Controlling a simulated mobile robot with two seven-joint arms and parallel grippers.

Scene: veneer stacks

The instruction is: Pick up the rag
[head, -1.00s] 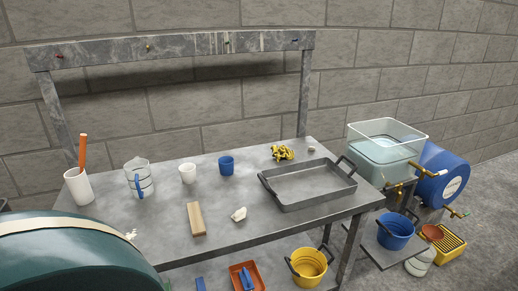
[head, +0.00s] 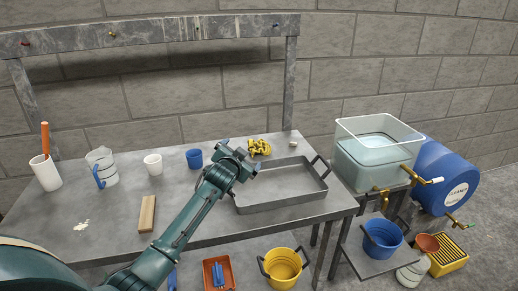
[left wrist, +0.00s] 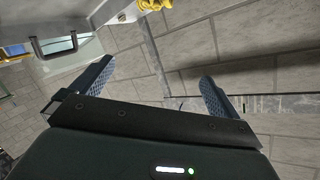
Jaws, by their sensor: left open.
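The yellow crumpled cloth (head: 259,147), which looks like the rag, lies on the grey table (head: 110,215) behind the grey tray. Part of it shows at the top edge of the left wrist view (left wrist: 153,4). My left gripper (head: 239,156) is over the table at the tray's left end, just short of the cloth in the head view. It is open and empty; the left wrist view shows its two fingers (left wrist: 155,82) apart with nothing between them. My right gripper is not in view.
The grey tray (head: 285,207) with raised handles stands right of my gripper. A blue cup (head: 194,159), white cup (head: 153,164), jug (head: 103,167) and wooden block (head: 147,214) stand to the left. A rail frame (head: 150,31) rises behind. A clear water tank (head: 375,158) stands right of the table.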

